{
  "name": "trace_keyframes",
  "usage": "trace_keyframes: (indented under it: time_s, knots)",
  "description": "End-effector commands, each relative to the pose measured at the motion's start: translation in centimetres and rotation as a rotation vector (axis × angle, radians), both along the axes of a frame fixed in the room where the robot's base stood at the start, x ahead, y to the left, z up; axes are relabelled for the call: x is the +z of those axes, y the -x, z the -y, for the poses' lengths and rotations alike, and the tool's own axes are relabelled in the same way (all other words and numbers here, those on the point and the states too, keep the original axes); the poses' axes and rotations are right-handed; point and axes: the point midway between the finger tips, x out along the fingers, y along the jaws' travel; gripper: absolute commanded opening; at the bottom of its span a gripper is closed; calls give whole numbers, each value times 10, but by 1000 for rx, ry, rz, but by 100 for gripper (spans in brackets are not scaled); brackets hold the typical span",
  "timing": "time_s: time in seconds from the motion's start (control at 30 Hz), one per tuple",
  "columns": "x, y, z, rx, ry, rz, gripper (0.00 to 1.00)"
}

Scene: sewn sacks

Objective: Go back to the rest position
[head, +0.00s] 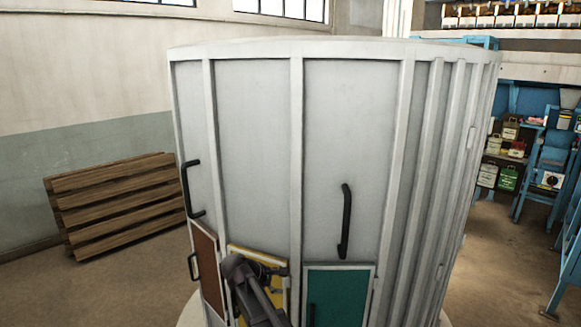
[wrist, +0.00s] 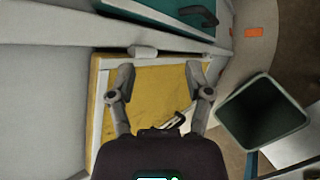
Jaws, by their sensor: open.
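My gripper (wrist: 160,76) is open in the wrist view, its two fingers spread over a yellow panel (wrist: 150,100) with a white frame. I see nothing between the fingertips. A dark handle (wrist: 176,122) shows on the panel, partly hidden behind the gripper. In the head view my gripper (head: 266,268) is in front of the yellow panel (head: 240,252), low on a large round grey-white cabinet (head: 255,140). My arm hides much of that panel. Whether the fingers touch it cannot be told.
A brown door (head: 206,262) is left of the yellow panel and a green door (head: 338,292) right of it. Black handles (head: 346,220) stick out above. A dark green bin (wrist: 262,112) stands nearby. A wooden pallet (head: 115,205) leans at left; blue shelving (head: 555,150) stands right.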

Motion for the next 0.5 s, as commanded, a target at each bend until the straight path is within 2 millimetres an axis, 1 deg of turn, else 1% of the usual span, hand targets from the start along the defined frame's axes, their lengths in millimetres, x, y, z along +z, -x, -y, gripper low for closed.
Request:
trace_keyframes:
  time_s: [0.03, 0.1, 0.3, 0.5]
  knots:
    - [-13, 12, 23, -59, -51, 1, 65]
    - [-26, 24, 45, -139, -124, 5, 65]
    - [-59, 61, 101, -380, -321, 16, 65]
    - [-88, 103, 145, -632, -505, 27, 65]
